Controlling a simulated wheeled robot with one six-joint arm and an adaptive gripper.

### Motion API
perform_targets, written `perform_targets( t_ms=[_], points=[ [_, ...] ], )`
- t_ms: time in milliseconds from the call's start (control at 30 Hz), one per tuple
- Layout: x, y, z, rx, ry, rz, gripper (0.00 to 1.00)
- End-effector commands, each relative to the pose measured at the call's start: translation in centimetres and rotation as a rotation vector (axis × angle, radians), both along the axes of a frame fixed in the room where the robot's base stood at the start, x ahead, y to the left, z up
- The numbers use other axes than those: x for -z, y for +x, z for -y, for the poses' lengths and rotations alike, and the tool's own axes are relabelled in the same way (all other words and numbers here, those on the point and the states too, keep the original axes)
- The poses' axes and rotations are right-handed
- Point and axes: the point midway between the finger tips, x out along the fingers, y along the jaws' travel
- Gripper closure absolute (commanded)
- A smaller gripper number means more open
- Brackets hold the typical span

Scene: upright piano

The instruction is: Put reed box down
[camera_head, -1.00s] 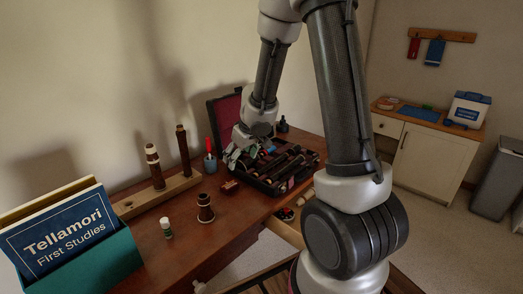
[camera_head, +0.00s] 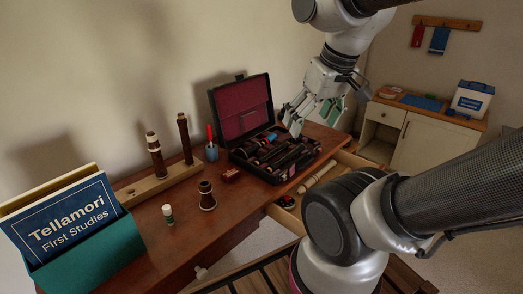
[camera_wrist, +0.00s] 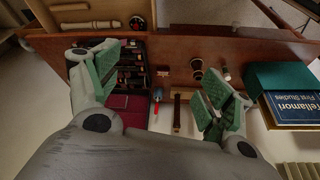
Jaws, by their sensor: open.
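A small reddish-brown box, which I take for the reed box (camera_head: 231,174), lies on the wooden desk (camera_head: 235,218). It is just left of the open instrument case (camera_head: 239,115) and apart from it. The same box shows small in the wrist view (camera_wrist: 162,71), between my spread fingers. My gripper (camera_head: 312,117) is open and empty, raised above the right part of the case. In the wrist view, its two green-padded fingers (camera_wrist: 160,80) are wide apart with nothing between them at close range.
A blue cup with a red-handled tool (camera_head: 211,151) stands behind the box. A wooden stand with upright joints (camera_head: 160,185), a bell piece (camera_head: 207,196), a small bottle (camera_head: 168,214) and a book holder (camera_head: 90,255) stand left. An open drawer (camera_head: 352,160) juts from the front.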

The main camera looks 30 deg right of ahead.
Motion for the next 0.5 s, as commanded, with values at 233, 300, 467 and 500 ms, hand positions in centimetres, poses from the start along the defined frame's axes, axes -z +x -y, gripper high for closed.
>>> perform_targets(
  t_ms=[233, 300, 467, 500],
  points=[
    [4.6, 2.6, -0.7, -0.007, 0.015, -0.242, 0.20],
    [6.3, 4.2, -1.4, 0.009, 0.043, -0.305, 0.20],
    [10.9, 8.8, -3.5, 0.222, 0.143, -0.394, 0.20],
    [12.3, 10.1, -4.1, 0.308, 0.173, -0.411, 0.20]
  ],
)
